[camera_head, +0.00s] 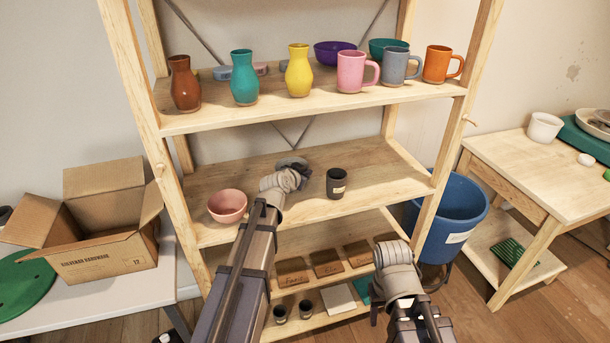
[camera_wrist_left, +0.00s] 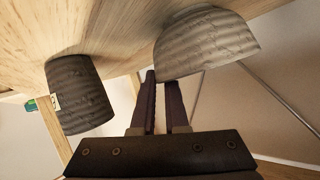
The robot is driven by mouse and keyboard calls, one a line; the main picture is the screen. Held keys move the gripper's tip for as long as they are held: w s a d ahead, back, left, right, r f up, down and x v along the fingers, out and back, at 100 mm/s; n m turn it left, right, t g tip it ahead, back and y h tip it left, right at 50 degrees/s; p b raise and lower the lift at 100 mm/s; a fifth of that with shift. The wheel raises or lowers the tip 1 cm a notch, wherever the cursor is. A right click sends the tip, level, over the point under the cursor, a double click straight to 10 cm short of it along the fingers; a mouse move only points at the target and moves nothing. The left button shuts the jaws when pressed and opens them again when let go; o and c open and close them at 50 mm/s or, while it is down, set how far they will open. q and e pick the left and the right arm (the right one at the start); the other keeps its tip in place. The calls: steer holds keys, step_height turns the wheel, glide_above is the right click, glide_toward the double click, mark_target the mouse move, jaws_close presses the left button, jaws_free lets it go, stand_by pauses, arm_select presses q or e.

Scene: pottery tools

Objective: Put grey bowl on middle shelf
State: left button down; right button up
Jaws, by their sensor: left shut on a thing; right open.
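The grey bowl (camera_head: 291,161) is over the back of the middle shelf (camera_head: 375,180) in the head view, partly hidden by my left wrist. In the left wrist view, the ribbed grey bowl (camera_wrist_left: 208,45) has its base towards the wood; I cannot tell if it touches. My left gripper (camera_wrist_left: 166,80) is shut on the bowl's rim. My right gripper (camera_head: 376,314) hangs low in front of the lower shelves, mostly hidden by its wrist, open and apart from the bowl.
A dark cup (camera_head: 337,184) stands right of the bowl and a pink bowl (camera_head: 227,206) at the shelf's left front. Vases, mugs and bowls fill the top shelf (camera_head: 210,119). A cardboard box (camera_head: 105,262), a blue bin (camera_head: 452,207) and a side table (camera_head: 535,175) flank the rack.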

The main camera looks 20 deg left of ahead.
arm_select(q)
steer(key=c, duration=0.9)
jaws_free()
steer(key=shift+s+r, duration=0.1)
steer(key=shift+r, duration=0.05)
steer(key=p+v, duration=0.5)
steer(key=v, duration=0.6)
steer(key=shift+s+r, duration=0.1)
steer(key=shift+s, duration=0.25)
